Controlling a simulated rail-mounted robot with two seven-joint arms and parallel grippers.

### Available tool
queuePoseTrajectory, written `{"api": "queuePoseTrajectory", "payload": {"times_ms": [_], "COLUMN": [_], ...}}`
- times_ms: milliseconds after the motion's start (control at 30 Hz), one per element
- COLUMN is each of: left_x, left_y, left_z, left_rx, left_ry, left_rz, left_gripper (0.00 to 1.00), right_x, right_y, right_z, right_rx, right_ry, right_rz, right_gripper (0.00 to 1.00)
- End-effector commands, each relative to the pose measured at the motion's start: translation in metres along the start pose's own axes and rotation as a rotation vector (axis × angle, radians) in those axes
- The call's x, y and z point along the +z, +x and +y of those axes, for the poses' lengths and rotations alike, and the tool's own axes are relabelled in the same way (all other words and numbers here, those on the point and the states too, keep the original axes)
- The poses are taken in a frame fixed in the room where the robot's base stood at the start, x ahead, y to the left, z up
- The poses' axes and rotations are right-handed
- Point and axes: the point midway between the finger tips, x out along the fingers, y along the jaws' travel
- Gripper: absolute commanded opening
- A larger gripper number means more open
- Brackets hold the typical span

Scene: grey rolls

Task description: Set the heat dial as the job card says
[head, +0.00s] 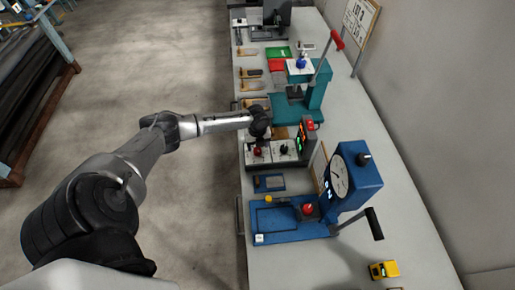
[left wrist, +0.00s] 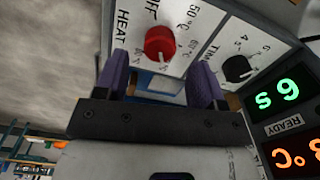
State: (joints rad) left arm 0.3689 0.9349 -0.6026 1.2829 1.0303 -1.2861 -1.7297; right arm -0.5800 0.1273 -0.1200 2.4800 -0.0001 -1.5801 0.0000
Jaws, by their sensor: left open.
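The heat dial is a red knob (left wrist: 160,42) on a white panel marked HEAT, OFF and 50 °C, with other marks partly hidden. It also shows in the head view as a small red knob (head: 257,151). My left gripper (left wrist: 161,82) is open and empty, with its two purple fingers just below the knob in the picture. They do not enclose it. My right gripper is out of view.
Beside the heat dial is a black time knob (left wrist: 238,68). Green digits (left wrist: 277,95) and orange digits (left wrist: 297,155) are lit. A teal press (head: 316,92) stands behind the box, and a blue press (head: 357,180) with a round gauge stands in front.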

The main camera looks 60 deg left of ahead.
Motion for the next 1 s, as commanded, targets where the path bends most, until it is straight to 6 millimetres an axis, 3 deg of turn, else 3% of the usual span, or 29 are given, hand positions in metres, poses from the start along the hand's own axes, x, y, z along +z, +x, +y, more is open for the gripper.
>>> {"api": "queuePoseTrajectory", "payload": {"times_ms": [200,500,700,1000], "left_x": [0.001,0.000,0.000,0.000], "left_y": [-0.046,-0.088,-0.099,-0.101], "left_z": [0.000,0.000,0.000,0.000], "left_rx": [-0.001,0.000,0.001,0.001], "left_ry": [0.001,0.001,0.000,0.000], "left_rz": [-0.003,-0.002,-0.001,-0.001], "left_gripper": [0.63,0.63,0.63,0.63], "right_x": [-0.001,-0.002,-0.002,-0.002], "right_y": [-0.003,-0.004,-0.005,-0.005], "right_z": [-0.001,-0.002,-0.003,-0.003], "right_rx": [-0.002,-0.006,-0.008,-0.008], "right_ry": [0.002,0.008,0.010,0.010], "right_rz": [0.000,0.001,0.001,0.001], "right_gripper": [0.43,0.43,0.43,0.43]}}
